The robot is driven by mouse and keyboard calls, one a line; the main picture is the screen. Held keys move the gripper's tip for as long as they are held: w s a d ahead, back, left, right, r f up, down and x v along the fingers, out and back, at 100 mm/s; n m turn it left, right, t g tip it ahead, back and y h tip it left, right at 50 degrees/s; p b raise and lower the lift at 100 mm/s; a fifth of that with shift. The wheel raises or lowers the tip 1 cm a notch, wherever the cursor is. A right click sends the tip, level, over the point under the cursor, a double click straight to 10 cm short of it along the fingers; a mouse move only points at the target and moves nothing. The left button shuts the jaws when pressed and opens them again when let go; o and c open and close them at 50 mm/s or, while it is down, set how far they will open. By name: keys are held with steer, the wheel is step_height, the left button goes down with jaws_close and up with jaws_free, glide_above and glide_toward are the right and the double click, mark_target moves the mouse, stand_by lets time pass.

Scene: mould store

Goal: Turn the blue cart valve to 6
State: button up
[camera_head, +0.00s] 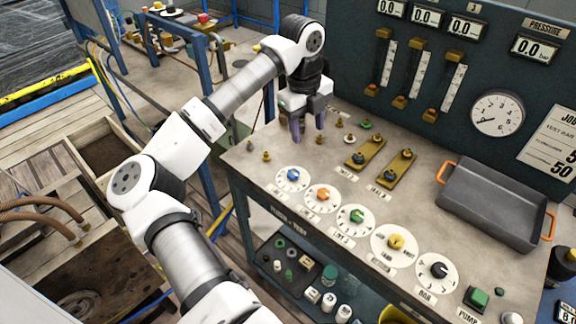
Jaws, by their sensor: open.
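The blue valve knob (293,175) sits at the centre of a white round dial (283,184) at the left end of a row of dials on the bench top. Its numbers and pointer setting are too small to read. My gripper (308,133) points down above the back left part of the bench, behind the blue knob and apart from it. Its purple fingers are open, with nothing visible between them.
Orange (323,195), green (356,216), yellow (396,242) and black (437,270) knobs continue the row rightward. Small brass fittings (266,156) stand behind the blue dial. Brass blocks (366,153) and a grey tray (490,205) lie further right. A gauge panel (420,60) rises behind.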

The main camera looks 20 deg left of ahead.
mark_target(293, 173)
steer(key=shift+n+g+y, duration=0.3)
steer(key=shift+n+y, duration=0.2)
steer(key=shift+n, duration=0.1)
steer(key=a+f+p, duration=0.1)
steer(key=f, duration=0.3)
steer(key=a+f+p, duration=0.1)
steer(key=f+p, duration=0.1)
steer(key=f, duration=0.3)
steer(key=s+f+p, duration=0.1)
steer(key=f, duration=0.4)
steer(key=shift+a+f, duration=0.25)
steer(key=shift+a, duration=0.15)
steer(key=c, duration=1)
steer(key=shift+o, duration=0.2)
